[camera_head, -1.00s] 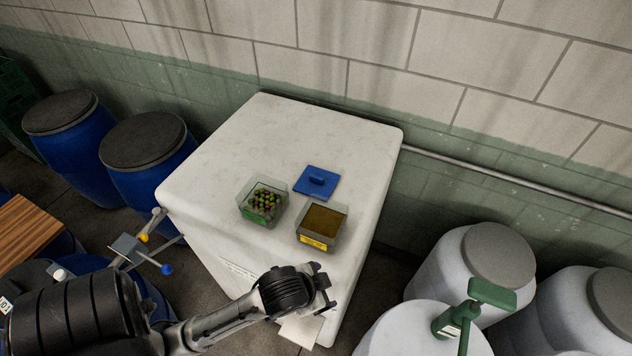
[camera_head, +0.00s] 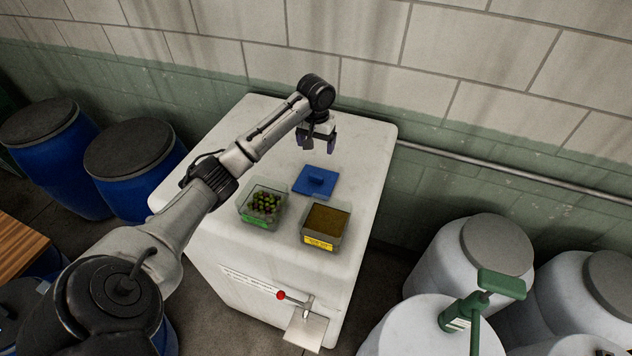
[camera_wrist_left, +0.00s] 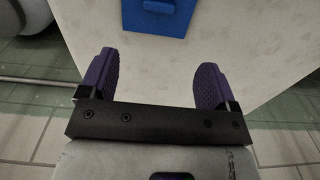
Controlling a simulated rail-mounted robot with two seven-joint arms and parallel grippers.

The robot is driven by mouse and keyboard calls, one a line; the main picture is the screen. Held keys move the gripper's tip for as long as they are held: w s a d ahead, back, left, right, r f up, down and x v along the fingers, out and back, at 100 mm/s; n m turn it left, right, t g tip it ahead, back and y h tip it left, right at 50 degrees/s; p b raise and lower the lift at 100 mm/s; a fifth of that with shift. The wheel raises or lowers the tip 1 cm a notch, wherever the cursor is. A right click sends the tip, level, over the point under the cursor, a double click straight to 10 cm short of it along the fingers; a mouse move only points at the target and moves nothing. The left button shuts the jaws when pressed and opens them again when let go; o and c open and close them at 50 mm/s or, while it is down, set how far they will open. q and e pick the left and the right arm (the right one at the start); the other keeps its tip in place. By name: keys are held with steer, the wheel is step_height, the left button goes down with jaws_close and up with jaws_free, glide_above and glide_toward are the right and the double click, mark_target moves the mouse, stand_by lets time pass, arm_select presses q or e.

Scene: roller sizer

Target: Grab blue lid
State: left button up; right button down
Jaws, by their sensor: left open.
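The blue lid (camera_head: 315,181) is a flat square with a raised handle. It lies on the white top of the cabinet (camera_head: 225,150), behind the two small containers. My left gripper (camera_head: 318,146) is open and empty above the cabinet top, beyond the lid on the wall side, apart from it. In the left wrist view the lid (camera_wrist_left: 160,22) shows at the top edge, cut off, and the open purple fingers of my left gripper (camera_wrist_left: 152,80) have bare cabinet top between them. My right gripper is not in view.
A clear container of green and dark olives (camera_head: 263,202) and a yellow-labelled container with brown contents (camera_head: 325,224) stand in front of the lid. A red-knobbed tap (camera_head: 282,295) sticks out of the cabinet front. Blue barrels (camera_head: 130,175) stand left, pale barrels (camera_head: 470,255) right.

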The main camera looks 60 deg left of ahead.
arm_select(q)
glide_above(316, 175)
steer(key=f, duration=0.5)
steer(key=f+p, duration=0.1)
steer(key=f, duration=0.2)
steer(key=shift+a+f, duration=0.15)
steer(key=shift+a, duration=0.15)
steer(key=shift+d+f, duration=0.1)
steer(key=shift+f, duration=0.45)
steer(key=f, duration=0.1)
steer(key=f+p, duration=0.1)
steer(key=f, duration=0.1)
steer(key=shift+w+d+f, duration=0.1)
steer(key=shift+d, duration=0.1)
steer(key=shift+f, duration=0.45)
steer(key=shift+c, duration=0.3)
steer(key=c, duration=0.9)
steer(key=shift+c, duration=0.2)
steer(key=shift+r, duration=0.15)
